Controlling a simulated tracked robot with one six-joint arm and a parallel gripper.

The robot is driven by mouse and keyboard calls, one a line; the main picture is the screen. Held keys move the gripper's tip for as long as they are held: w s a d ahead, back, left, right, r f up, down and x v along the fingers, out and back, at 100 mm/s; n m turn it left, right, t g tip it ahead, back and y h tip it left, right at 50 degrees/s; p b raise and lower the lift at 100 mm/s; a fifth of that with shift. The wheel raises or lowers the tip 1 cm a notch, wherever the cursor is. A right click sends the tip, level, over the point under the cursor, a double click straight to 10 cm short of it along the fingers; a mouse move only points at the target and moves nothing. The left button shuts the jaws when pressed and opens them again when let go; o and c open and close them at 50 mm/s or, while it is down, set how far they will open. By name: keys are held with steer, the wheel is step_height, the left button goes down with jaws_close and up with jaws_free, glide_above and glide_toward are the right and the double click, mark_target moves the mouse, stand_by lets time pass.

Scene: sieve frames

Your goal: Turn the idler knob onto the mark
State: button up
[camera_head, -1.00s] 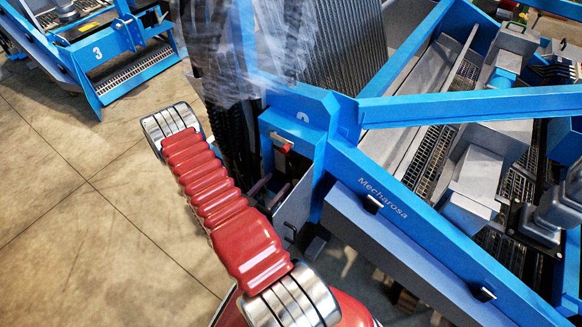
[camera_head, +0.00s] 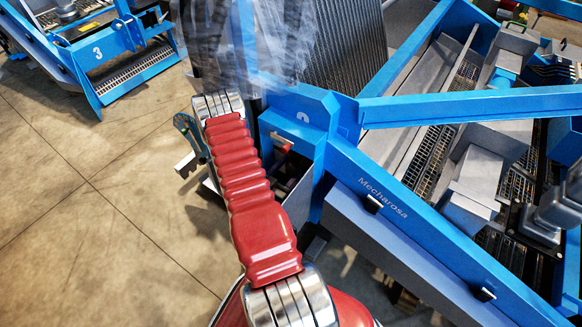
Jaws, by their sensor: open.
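My red arm with silver joints reaches up from the bottom centre, its silver elbow beside the machine's plastic sheeting. Left of the arm, a dark teal curved part with pale jaw-like pieces shows in part; it looks like my gripper (camera_head: 190,160), open, with nothing seen in it. The arm hides the rest. A small red knob (camera_head: 284,146) with a pale piece beside it sits on the blue panel (camera_head: 291,128) of the machine marked Mecharosa, right of my arm. I cannot tell whether it is the idler knob. No mark can be made out. The gripper is apart from this knob, to its left.
The blue machine frame (camera_head: 430,222) fills the right side, with slanted beams and grey sieve parts. Clear sheeting (camera_head: 285,45) hangs by its post. Another blue machine (camera_head: 125,70), numbered 3, stands at the upper left. The tiled floor (camera_head: 80,220) at the left is clear.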

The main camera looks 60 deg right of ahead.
steer(key=shift+d, duration=0.1)
steer(key=shift+c, duration=0.5)
steer(key=c, duration=1)
steer(key=shift+o, duration=0.2)
steer(key=shift+n, duration=0.3)
steer(key=o, duration=1.1)
steer(key=shift+c, duration=0.2)
steer(key=w+a, duration=0.2)
steer(key=a, duration=1.1)
steer(key=shift+a, duration=0.35)
